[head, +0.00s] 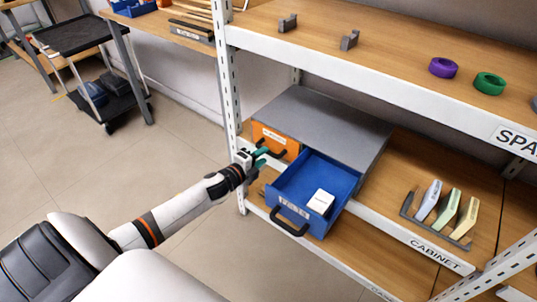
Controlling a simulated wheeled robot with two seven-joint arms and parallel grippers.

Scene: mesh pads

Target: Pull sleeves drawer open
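A grey cabinet (325,120) stands on the middle shelf and holds two drawers side by side. The orange drawer (288,144) on the left is closed or nearly so, with a white label and a black handle (277,153). The blue drawer (345,178) on the right is pulled out, with a white box (321,201) inside and a black handle (289,222) in front. Both labels are too small to read. My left gripper (262,156), with teal fingertips, is at the orange drawer's handle. Whether it grips the handle is unclear. My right gripper is out of view.
A white perforated shelf post (228,95) stands close to the left of my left gripper. The upper shelf (390,62) overhangs the cabinet and carries a purple ring (443,67) and a green ring (489,83). A rack (437,217) stands right of the cabinet.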

